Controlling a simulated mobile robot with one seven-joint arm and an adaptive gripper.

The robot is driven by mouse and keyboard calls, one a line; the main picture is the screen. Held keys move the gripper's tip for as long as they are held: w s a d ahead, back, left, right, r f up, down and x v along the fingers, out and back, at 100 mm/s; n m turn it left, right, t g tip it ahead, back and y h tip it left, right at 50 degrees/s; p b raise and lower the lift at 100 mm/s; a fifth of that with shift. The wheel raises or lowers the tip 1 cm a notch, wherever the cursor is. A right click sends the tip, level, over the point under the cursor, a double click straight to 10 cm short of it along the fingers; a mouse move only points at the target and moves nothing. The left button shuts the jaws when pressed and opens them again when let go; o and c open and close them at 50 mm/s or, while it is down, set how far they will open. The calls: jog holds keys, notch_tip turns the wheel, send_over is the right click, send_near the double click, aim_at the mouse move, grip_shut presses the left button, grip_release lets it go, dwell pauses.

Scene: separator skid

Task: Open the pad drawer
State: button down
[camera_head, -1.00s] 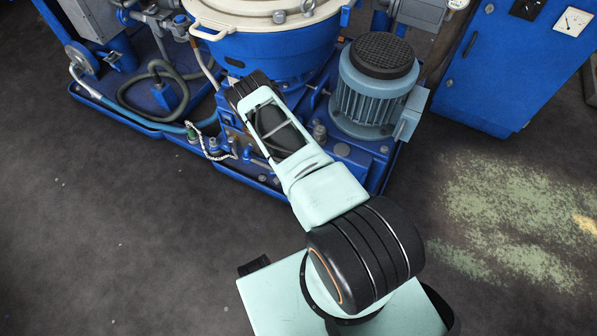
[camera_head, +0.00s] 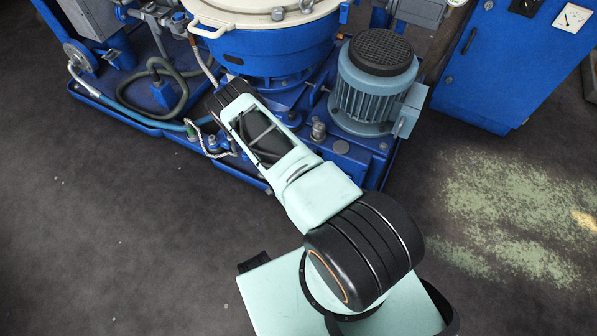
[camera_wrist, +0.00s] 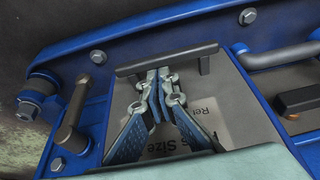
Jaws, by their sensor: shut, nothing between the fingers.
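In the wrist view a dark bar handle (camera_wrist: 165,61) on two posts stands at the far end of a grey printed panel (camera_wrist: 232,122), set in the blue skid. The panel looks like part of the pad drawer; only parts of its lettering show. My gripper (camera_wrist: 158,76) is shut and empty. Its fingertips are right at the near side of the bar, between the two posts. I cannot tell whether they touch it or sit behind it. In the head view my arm hides the handle and the drawer.
Open floor (camera_head: 110,230) lies at the front left.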

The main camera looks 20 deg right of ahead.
jog(key=s+a, duration=0.9)
jog(key=a, duration=0.2)
jog(key=shift+a, duration=0.2)
jog(key=shift+w, duration=0.1)
